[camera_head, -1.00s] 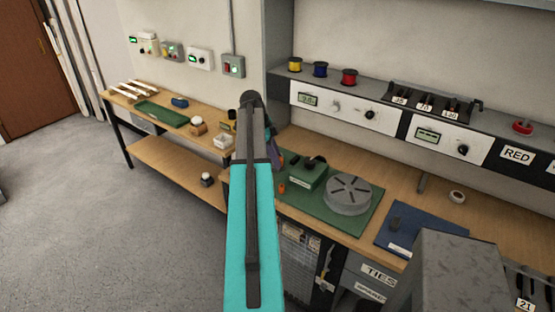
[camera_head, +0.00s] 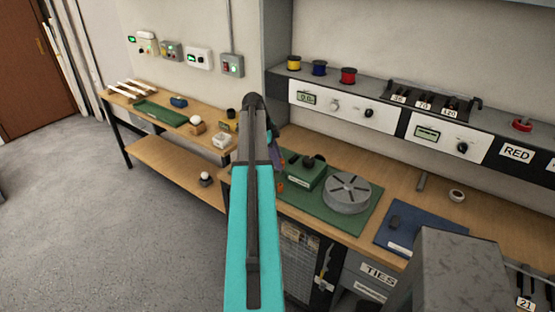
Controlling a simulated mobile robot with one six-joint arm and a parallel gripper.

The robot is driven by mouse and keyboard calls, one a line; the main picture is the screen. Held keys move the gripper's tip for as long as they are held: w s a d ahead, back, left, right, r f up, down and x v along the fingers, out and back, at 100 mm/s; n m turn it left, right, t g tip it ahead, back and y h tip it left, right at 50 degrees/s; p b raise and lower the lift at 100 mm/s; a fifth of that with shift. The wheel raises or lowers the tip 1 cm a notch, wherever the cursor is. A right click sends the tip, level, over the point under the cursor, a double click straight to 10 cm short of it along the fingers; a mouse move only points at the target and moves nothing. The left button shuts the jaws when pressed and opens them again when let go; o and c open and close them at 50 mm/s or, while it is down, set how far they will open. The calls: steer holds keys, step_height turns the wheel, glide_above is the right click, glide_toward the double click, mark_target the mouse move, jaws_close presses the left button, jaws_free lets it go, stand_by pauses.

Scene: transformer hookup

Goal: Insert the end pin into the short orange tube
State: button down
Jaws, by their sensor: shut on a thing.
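My arm covers the middle of the view, and my gripper (camera_head: 277,158) shows only as a small dark purple-grey part beside it, over the left end of the right bench. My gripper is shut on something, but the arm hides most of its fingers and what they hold. A small orange piece (camera_head: 281,186) stands on the left of the green mat, close below the gripper. It may be the short orange tube. I cannot make out the end pin or whether it touches the tube.
The green mat (camera_head: 318,214) holds a green box (camera_head: 305,178) with a dark knob and a grey slotted disc (camera_head: 348,192). A blue mat (camera_head: 425,227) lies to the right, with a white tape roll (camera_head: 457,195) behind. A side bench (camera_head: 160,108) stands left; the floor is clear.

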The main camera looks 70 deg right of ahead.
steer(key=shift+f+b, duration=1)
steer(key=shift+f, duration=1.1)
steer(key=shift+s, duration=0.1)
steer(key=shift+f+b, duration=1.45)
steer(key=shift+f, duration=0.75)
stand_by(1.7)
steer(key=c, duration=1.4)
jaws_free()
steer(key=shift+o, duration=0.2)
steer(key=shift+r, duration=0.1)
steer(key=shift+r+p, duration=1.15)
steer(key=shift+r, duration=1.3)
